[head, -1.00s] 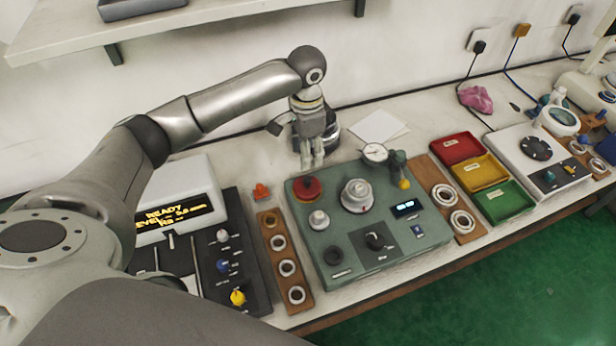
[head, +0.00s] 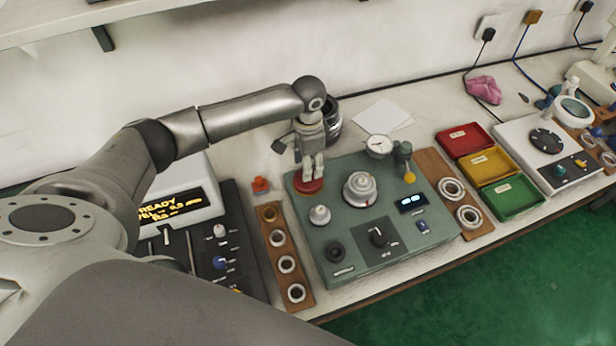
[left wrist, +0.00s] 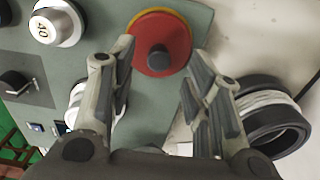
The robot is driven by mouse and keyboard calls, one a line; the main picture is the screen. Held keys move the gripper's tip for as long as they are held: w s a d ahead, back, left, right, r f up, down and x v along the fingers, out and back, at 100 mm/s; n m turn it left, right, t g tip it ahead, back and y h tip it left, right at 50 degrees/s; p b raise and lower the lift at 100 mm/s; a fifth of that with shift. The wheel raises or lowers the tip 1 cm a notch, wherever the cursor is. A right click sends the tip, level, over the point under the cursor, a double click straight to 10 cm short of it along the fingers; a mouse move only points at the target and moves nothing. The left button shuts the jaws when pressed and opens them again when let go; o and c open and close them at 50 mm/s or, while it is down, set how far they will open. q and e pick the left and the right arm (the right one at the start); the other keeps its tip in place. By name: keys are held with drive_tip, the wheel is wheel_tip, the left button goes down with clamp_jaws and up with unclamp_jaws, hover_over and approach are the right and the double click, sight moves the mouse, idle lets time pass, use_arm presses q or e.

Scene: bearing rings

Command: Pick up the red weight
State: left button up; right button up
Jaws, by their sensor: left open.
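The red weight (head: 309,185) is a red disc with a dark knob, sitting on the back left of the green instrument panel (head: 345,262). In the left wrist view the red weight (left wrist: 160,45) shows with its knob at the centre, just beyond and between the fingertips. My left gripper (head: 314,172) is above the red weight, pointing down and partly covering it. In the left wrist view the left gripper (left wrist: 158,70) is open, with nothing between its fingers. My right gripper is not in view.
A large silver weight (head: 360,188) and a smaller one (head: 319,215) stand on the panel near the red weight. A dark and silver cylinder (head: 332,118) stands behind the gripper. Red, yellow and green trays (head: 513,197) lie right.

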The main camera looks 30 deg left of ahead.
use_arm(q)
drive_tip(key=shift+s+f+p, duration=0.1)
drive_tip(key=shift+f+p, duration=0.25)
drive_tip(key=shift+f, duration=1.45)
clamp_jaws()
drive_tip(key=shift+r, duration=0.1)
